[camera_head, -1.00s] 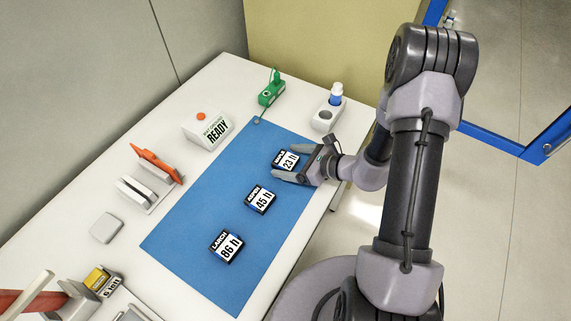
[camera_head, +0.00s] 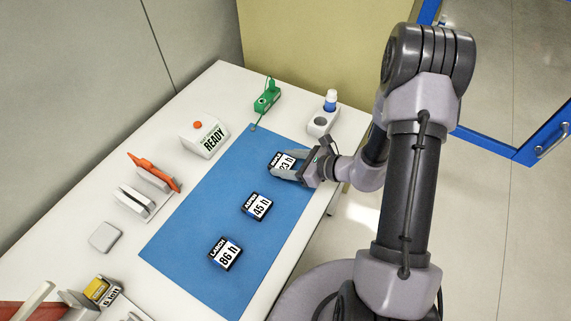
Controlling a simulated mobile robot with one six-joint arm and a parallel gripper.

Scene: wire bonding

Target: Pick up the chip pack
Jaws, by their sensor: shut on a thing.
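Three dark chip packs with white labels lie in a row on the blue mat (camera_head: 196,235). The farthest pack (camera_head: 279,160), marked "23 h", is partly covered by my gripper (camera_head: 279,165). My gripper's fingers reach in from the right and are shut on this pack, which appears to be at mat level; I cannot tell if it is lifted. The middle pack (camera_head: 257,207) reads "45 h". The nearest pack (camera_head: 225,254) reads "86 h".
A white box marked READY (camera_head: 205,138) with an orange button, a green device (camera_head: 266,97) and a white holder with a blue-and-white bottle (camera_head: 329,101) stand behind the mat. Orange-handled tools (camera_head: 153,173) stand left. A grey block (camera_head: 105,237) lies nearby.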

